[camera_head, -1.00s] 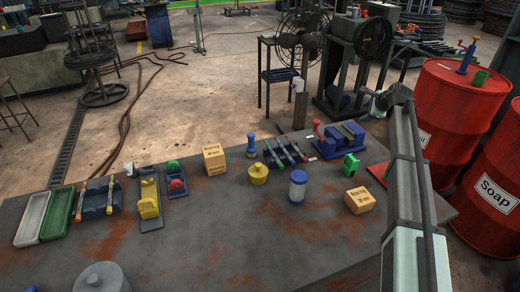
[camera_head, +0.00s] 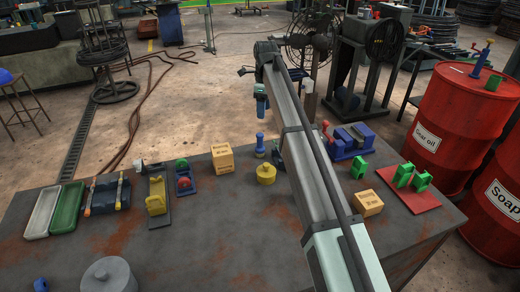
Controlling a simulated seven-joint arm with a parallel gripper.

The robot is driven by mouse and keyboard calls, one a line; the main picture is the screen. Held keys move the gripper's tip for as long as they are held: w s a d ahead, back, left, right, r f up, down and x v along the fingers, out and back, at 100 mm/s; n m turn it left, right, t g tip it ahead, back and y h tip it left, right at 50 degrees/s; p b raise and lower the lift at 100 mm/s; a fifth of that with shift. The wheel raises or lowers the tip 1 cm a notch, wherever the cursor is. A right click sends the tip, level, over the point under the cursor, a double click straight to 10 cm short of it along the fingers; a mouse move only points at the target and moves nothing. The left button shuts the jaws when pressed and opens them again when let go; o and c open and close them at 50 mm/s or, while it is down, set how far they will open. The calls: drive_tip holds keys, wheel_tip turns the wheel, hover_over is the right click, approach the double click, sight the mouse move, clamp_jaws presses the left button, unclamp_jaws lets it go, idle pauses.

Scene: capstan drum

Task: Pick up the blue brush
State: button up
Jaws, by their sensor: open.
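A small upright blue thing with a round knob (camera_head: 260,145) stands on the grey table behind the yellow pot; it may be the blue brush, but I cannot make out bristles. Another small blue thing (camera_head: 40,285) is cut off by the bottom left edge, and I cannot tell what it is. My arm reaches from the lower right up across the table. My gripper (camera_head: 260,117) hangs at its far end, open and apparently empty, above and beyond the upright blue thing in the picture. Its fingertips are too small to see clearly.
A yellow pot (camera_head: 266,174), a cardboard box (camera_head: 222,158) and a blue vise (camera_head: 347,141) stand around the upright blue thing. Green blocks stand on a red mat (camera_head: 425,203) at right. The front middle is clear.

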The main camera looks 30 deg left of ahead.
sight(259, 134)
drive_tip(key=f, duration=0.2)
drive_tip(key=s+f, duration=0.1)
drive_tip(key=f, duration=0.2)
drive_tip(key=a+f, duration=0.1)
drive_tip(key=f, duration=0.2)
drive_tip(key=shift+s+a, duration=0.1)
drive_tip(key=shift+s, duration=0.15)
drive_tip(key=shift+s+d+f, duration=0.1)
drive_tip(key=shift+s+f, duration=0.05)
drive_tip(key=shift+f, duration=1.25)
drive_tip(key=shift+s+d+f, duration=0.1)
drive_tip(key=shift+s+f, duration=0.05)
drive_tip(key=shift+f, duration=1.2)
clamp_jaws()
